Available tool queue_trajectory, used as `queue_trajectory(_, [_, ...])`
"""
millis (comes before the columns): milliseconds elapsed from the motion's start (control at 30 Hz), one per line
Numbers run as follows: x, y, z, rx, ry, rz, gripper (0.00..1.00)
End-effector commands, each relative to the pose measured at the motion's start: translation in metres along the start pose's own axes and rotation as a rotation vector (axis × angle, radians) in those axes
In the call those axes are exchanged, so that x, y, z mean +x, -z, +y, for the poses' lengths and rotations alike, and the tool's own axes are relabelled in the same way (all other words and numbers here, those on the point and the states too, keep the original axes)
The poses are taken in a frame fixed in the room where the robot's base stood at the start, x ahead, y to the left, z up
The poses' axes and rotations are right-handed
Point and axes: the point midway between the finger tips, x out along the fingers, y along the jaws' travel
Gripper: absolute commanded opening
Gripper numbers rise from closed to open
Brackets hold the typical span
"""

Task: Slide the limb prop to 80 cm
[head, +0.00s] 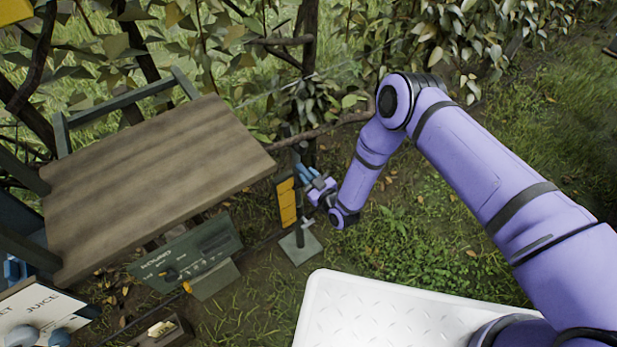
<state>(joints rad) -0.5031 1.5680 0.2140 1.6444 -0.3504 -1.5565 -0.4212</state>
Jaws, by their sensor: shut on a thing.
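The limb prop (300,245) stands upright on a square grey base plate on the ground, just beyond my white deck. A yellow scale board (287,203) with dark divisions is beside its post; its figures are too small to read. My gripper (306,175) reaches in from the right at the upper part of the post, just right of the scale's top. Its bluish fingers are shut on the limb prop's sliding part, which is largely hidden by the fingers and wrist. A bare branch (335,128) passes just above. I cannot tell whether the prop touches it.
A wooden table (150,180) fills the left. A dark green sign (190,258) stands below it, with a small box (165,332) and a juice-labelled board (25,310) at the lower left. My white deck is at the bottom. Foliage crowds the back; grass at right is open.

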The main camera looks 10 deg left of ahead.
Motion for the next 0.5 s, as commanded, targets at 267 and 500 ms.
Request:
queue_trajectory(267, [0.0020,0.0038,0.0010,0.000,-0.002,0.010,0.54])
queue_trajectory(500, [-0.0022,0.0024,0.0007,0.000,-0.001,0.007,0.54])
